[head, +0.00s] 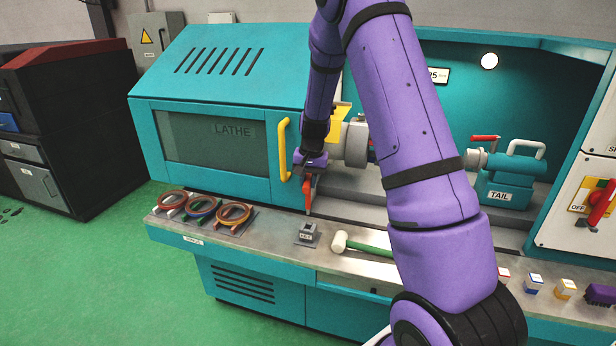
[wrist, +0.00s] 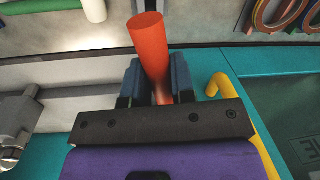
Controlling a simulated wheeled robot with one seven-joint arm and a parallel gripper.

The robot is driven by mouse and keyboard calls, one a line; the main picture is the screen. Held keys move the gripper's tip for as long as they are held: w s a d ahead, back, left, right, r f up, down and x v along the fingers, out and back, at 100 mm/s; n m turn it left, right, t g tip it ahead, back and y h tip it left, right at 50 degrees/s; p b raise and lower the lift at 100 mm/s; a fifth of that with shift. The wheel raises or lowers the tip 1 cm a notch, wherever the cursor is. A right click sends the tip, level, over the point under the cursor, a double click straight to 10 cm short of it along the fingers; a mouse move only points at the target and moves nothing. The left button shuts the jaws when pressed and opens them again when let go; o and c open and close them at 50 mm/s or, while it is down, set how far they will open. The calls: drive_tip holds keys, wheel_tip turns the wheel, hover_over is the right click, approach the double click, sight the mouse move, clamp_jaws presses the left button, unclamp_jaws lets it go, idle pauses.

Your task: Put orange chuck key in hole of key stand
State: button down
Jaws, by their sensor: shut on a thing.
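The orange chuck key (head: 308,194) hangs below my gripper (head: 310,178) in the head view, roughly upright. In the wrist view the orange chuck key (wrist: 149,48) is between the two fingers of my gripper (wrist: 158,85), which is shut on it. The small grey key stand (head: 306,234) stands on the metal shelf in front of the lathe. The key is above and behind the stand, apart from it. The stand's hole is too small to make out in the head view, and the stand does not show in the wrist view.
A mallet with a white head (head: 340,242) and green handle lies right of the stand. Several coloured rings (head: 233,214) lie to the left on the shelf (head: 270,243). The lathe's yellow door handle (head: 283,150) is close left of my gripper. The chuck (head: 355,145) is behind.

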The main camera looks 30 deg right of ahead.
sight(308, 209)
drive_tip(key=shift+f, duration=5.1)
drive_tip(key=c, duration=0.9)
unclamp_jaws()
drive_tip(key=r, duration=1)
drive_tip(key=shift+s+d+r, duration=0.35)
drive_tip(key=shift+d+r, duration=0.05)
